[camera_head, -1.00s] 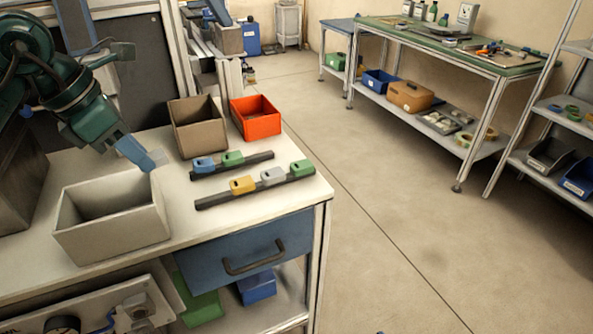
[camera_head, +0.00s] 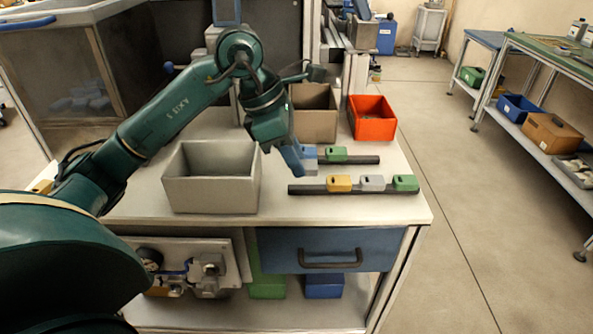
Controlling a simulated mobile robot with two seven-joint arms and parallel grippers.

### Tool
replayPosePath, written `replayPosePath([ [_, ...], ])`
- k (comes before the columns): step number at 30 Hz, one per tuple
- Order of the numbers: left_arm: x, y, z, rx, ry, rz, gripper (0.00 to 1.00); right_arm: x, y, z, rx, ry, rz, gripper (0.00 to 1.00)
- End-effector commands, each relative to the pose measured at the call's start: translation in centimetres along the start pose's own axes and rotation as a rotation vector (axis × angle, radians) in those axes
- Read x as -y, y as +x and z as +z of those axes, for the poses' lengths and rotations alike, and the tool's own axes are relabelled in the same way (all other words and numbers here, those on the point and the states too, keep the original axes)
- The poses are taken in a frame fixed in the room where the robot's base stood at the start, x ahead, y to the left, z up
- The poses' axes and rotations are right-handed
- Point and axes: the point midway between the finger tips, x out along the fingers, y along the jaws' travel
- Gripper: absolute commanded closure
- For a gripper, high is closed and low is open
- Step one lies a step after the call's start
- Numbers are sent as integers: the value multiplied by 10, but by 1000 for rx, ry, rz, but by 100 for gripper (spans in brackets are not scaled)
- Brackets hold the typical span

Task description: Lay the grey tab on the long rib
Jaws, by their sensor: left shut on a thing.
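The long dark rib (camera_head: 308,189) lies across the front of the bench, with a yellow tab (camera_head: 340,183), a grey tab (camera_head: 372,183) and a green tab (camera_head: 405,183) on it. Its left end is bare. Behind it, the short rib (camera_head: 365,160) carries a blue tab (camera_head: 310,153) and a green tab (camera_head: 336,153). My left gripper (camera_head: 298,166) points down just behind the long rib's bare left end, in front of the blue tab. It is shut on a small piece, apparently another grey tab, mostly hidden at the blue fingertips. My right gripper is out of view.
An open grey box (camera_head: 210,193) stands left of the ribs. A brown box (camera_head: 316,127) and a red box (camera_head: 373,128) stand behind them. The bench top is clear in front of the long rib. A blue drawer (camera_head: 375,245) is below.

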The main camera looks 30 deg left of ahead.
Motion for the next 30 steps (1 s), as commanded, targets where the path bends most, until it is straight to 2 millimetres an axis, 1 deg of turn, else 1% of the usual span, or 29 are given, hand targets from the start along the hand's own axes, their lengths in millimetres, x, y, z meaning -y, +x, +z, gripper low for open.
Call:
replayPosePath([
  [1, 1, 9, -5, -4, -2, -4, 95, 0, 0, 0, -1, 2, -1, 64],
  [3, 1, 20, -9, -3, -2, -4, 95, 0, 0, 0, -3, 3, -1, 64],
  [6, 1, 29, -12, -3, -1, -2, 95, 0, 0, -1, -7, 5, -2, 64],
  [14, 0, 31, -13, -1, 0, 0, 95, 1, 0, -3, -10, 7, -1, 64],
  [19, 0, 35, -15, -1, 0, 0, 95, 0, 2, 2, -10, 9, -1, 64],
  [20, 0, 34, -14, -1, 0, 0, 72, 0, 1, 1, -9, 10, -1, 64],
  [27, 0, 33, -14, -1, -1, 0, 52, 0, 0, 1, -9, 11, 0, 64],
  [30, 0, 33, -14, -1, 0, 0, 52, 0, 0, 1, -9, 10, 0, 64],
])
